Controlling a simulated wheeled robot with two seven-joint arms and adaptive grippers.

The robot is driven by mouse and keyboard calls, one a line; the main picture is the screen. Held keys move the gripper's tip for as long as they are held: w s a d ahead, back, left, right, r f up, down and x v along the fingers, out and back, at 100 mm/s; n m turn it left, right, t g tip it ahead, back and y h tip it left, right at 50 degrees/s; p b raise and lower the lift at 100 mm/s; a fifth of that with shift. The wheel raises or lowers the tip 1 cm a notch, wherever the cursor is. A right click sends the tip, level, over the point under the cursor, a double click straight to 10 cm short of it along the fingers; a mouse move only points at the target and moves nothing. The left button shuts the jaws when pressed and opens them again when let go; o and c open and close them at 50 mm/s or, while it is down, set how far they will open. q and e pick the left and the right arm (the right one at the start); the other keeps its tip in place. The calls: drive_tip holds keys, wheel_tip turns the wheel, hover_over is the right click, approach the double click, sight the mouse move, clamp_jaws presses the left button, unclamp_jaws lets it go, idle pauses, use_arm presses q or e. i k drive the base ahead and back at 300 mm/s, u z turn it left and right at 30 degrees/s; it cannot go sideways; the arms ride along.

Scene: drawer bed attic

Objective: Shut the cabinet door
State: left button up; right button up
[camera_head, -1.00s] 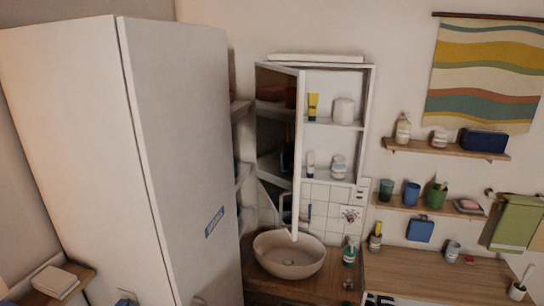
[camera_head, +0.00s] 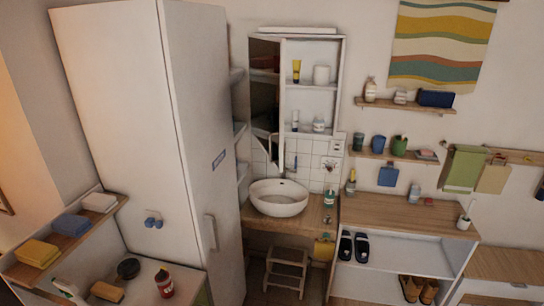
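The white wall cabinet (camera_head: 340,85) hangs above the sink, its shelves holding a yellow tube (camera_head: 297,71), a white jar (camera_head: 321,75) and small bottles. Its mirrored door (camera_head: 265,95) stands open, swung out from the cabinet's left side, so the shelves on the right are exposed. The mirror reflects dark shelving. Neither of my grippers is in view, and nothing of mine touches the door.
A tall white cupboard (camera_head: 150,120) stands close on the left. A round basin (camera_head: 279,197) sits on a wooden counter below the cabinet, with a small stool (camera_head: 287,270) under it. Wall shelves (camera_head: 405,105) and a low wooden-topped unit (camera_head: 405,213) are to the right.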

sight(266, 53)
drive_tip(key=z, duration=0.5)
drive_tip(key=i, duration=1.1)
drive_tip(key=u, duration=0.2)
